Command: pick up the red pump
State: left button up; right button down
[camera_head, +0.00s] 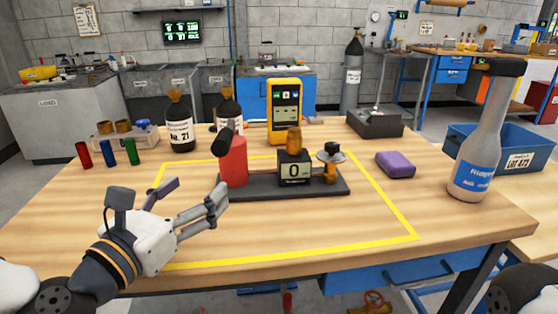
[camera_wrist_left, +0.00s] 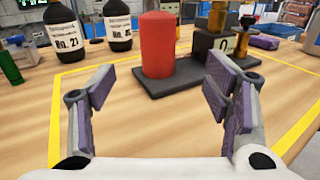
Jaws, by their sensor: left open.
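The red pump (camera_head: 233,163) is an upright red cylinder with a black piece at its top, at the left end of a dark base plate (camera_head: 320,188). In the left wrist view the red cylinder (camera_wrist_left: 158,46) stands upright beyond the fingers, near the middle. My left gripper (camera_head: 194,196) is open and empty, in front of the pump and to its left in the head view. The fingers do not touch the pump. My right gripper does not show.
A small display block (camera_head: 294,168) and a brass fitting (camera_head: 329,168) share the base plate. Dark bottles (camera_head: 180,128), a yellow meter (camera_head: 284,112), a purple block (camera_head: 396,164) and a tall grey bottle (camera_head: 478,140) stand around. The table inside the yellow outline is clear in front.

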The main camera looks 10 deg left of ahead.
aim_at(229, 154)
pick_arm(q)
jog(key=shift+w+f+b, duration=0.2)
jog(key=shift+w+b, duration=0.15)
jog(key=shift+w, duration=0.4)
jog(key=b+x, duration=0.2)
jog(key=shift+b, duration=0.35)
jog(key=x, duration=0.6)
jog(key=r+p+x, duration=0.1)
jog(key=x, duration=0.2)
jog(key=shift+s, duration=0.1)
grip_shut()
jog(key=shift+a+r+t, duration=0.1)
jog(key=shift+r+t, duration=0.2)
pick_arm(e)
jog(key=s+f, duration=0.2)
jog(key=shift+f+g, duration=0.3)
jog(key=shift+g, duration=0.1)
